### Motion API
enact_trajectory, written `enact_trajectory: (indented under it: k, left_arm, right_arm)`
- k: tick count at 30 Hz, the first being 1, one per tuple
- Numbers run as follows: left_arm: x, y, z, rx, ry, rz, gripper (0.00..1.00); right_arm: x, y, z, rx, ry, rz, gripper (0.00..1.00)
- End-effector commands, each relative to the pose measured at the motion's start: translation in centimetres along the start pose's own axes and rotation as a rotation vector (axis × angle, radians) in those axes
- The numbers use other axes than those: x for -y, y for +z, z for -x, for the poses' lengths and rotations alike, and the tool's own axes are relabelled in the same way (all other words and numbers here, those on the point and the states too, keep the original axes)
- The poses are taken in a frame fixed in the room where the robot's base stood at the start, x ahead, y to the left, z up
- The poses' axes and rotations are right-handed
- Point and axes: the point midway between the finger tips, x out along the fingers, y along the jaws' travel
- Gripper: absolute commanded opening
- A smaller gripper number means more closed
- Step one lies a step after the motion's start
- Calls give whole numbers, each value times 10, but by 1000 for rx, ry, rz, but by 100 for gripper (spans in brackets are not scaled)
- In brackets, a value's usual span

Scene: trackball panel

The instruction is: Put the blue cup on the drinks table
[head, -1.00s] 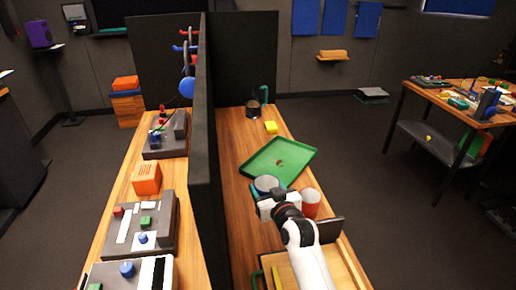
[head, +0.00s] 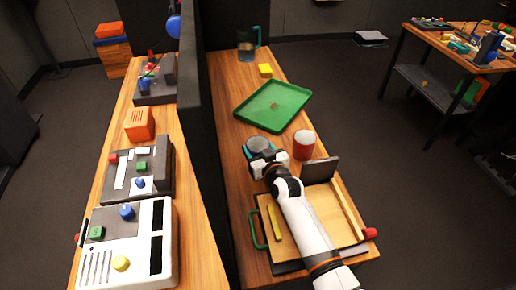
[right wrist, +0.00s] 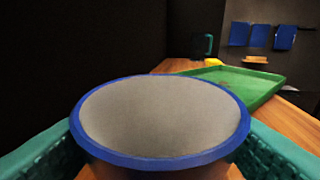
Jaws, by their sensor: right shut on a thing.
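The blue cup (head: 257,145), grey inside with a blue rim, is between the fingers of my right gripper (head: 264,158) over the near wooden table (head: 228,180). In the right wrist view the cup (right wrist: 165,115) is upright and fills the space between the teal finger pads, which press on both sides. Its base is hidden, so I cannot tell whether it touches the table. My left gripper is not in view. No label shows which table is the drinks table.
A red cup (head: 304,146) stands close to the right of the blue cup. Beyond are a green tray (head: 272,106), a yellow block (head: 265,70) and a jug (head: 247,50). A dark partition (head: 203,170) runs along the left. A wooden board (head: 310,215) lies nearer.

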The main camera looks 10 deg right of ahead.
Motion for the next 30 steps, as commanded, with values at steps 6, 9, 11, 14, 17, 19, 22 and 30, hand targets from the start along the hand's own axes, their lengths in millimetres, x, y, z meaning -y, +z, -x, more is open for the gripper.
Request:
enact_trajectory:
  k: [6, 9, 11, 14, 17, 19, 22, 30]
  left_arm:
    - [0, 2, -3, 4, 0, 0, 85]
    - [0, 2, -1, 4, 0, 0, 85]
    - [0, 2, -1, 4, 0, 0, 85]
    - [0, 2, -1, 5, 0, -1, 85]
    - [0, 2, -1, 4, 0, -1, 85]
    - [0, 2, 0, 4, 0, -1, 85]
    - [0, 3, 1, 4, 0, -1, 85]
    - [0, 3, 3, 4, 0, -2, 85]
  right_arm:
    - [0, -3, -1, 1, 0, 0, 37]
    - [0, -2, 0, 0, 0, 0, 77]
    - [0, -2, 0, 0, 0, 0, 85]
    - [0, -2, 0, 0, 0, 0, 85]
    - [0, -2, 0, 0, 0, 0, 85]
    - [0, -1, 0, 0, 0, 0, 85]
    - [0, 0, 4, -1, 0, 0, 85]
    - [0, -1, 52, -2, -1, 1, 85]
